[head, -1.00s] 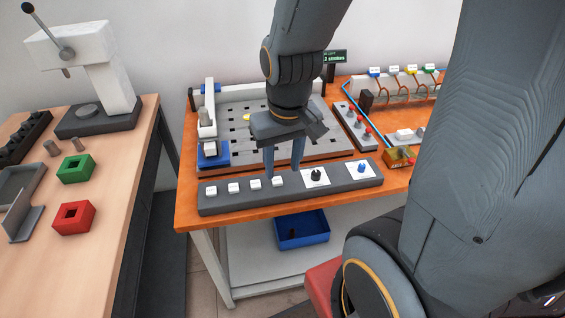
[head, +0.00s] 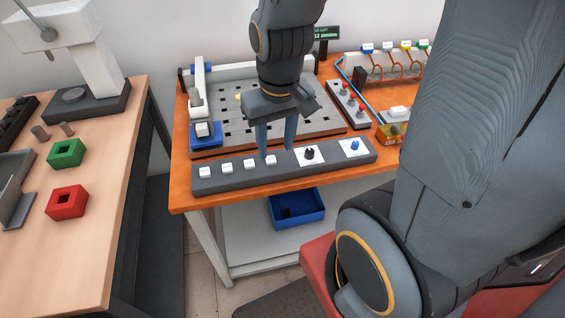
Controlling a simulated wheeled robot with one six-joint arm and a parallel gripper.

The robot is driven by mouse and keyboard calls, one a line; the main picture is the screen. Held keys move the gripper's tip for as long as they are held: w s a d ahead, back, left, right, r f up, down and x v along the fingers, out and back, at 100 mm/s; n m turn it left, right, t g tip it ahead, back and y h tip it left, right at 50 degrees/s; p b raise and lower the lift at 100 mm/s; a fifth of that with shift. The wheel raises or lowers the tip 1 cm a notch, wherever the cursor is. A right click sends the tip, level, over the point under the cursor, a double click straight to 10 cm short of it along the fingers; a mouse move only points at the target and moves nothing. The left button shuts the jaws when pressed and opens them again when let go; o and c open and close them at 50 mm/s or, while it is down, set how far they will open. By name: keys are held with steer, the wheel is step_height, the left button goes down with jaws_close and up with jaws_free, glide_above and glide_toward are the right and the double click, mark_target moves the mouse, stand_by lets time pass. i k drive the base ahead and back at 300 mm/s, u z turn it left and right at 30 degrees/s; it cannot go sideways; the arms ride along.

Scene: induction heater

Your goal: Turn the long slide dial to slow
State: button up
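A long dark grey control panel (head: 230,180) lies along the front edge of the orange table. It carries a row of several white buttons (head: 227,169), a black dial (head: 309,154) on a white plate and a blue dial (head: 355,146) on a white plate at its right end. I cannot read any labels, so I cannot tell which dial is the long slide one or how it is set. My gripper (head: 277,148) points down just behind the panel, left of the black dial. Its two blue-grey fingers are apart with nothing seen between them. The last white button (head: 271,160) is just in front of them.
A slotted grey plate (head: 224,130) lies behind the panel, with a blue block (head: 205,139) at its left. A lever box (head: 350,104) stands to the right. A blue bin (head: 297,208) is on the shelf below. A wooden table (head: 100,200) is at the left.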

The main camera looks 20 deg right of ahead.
mark_target(309, 154)
steer(key=z, duration=1.1)
steer(key=k, duration=0.85)
steer(key=u, duration=1.15)
steer(key=i, duration=0.5)
steer(key=u, duration=0.05)
